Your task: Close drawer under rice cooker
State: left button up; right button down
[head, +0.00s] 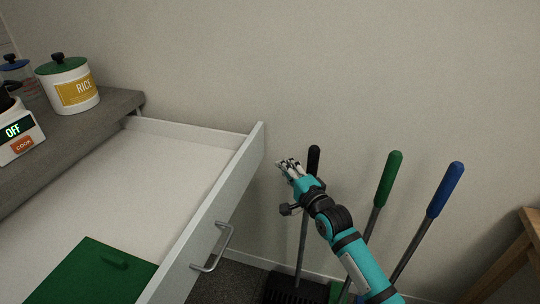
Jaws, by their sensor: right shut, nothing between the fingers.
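The white drawer (206,222) is pulled out under the grey counter (95,133), with its front panel and metal handle (215,252) facing right. The rice cooker (18,133), with a display reading OFF and a COOK button, stands on the counter at the left edge, partly cut off. My right gripper (290,169) is shut and empty, just right of the drawer front's far end. A small gap seems to separate them. My left gripper is not in view.
A green lidded board or box (95,275) lies in the drawer. Black (313,160), green (389,178) and blue (445,190) handled tools stand against the wall around my right arm. A wooden piece (515,255) is at right.

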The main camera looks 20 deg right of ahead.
jog(key=b, duration=0.1)
send_near(263, 143)
jog(key=w, duration=0.4)
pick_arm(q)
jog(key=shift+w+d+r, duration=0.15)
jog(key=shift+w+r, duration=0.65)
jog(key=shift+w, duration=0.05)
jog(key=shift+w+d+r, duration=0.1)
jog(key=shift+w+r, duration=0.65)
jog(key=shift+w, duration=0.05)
pick_arm(e)
jog(key=shift+w+a, duration=0.25)
jog(key=shift+w, duration=0.45)
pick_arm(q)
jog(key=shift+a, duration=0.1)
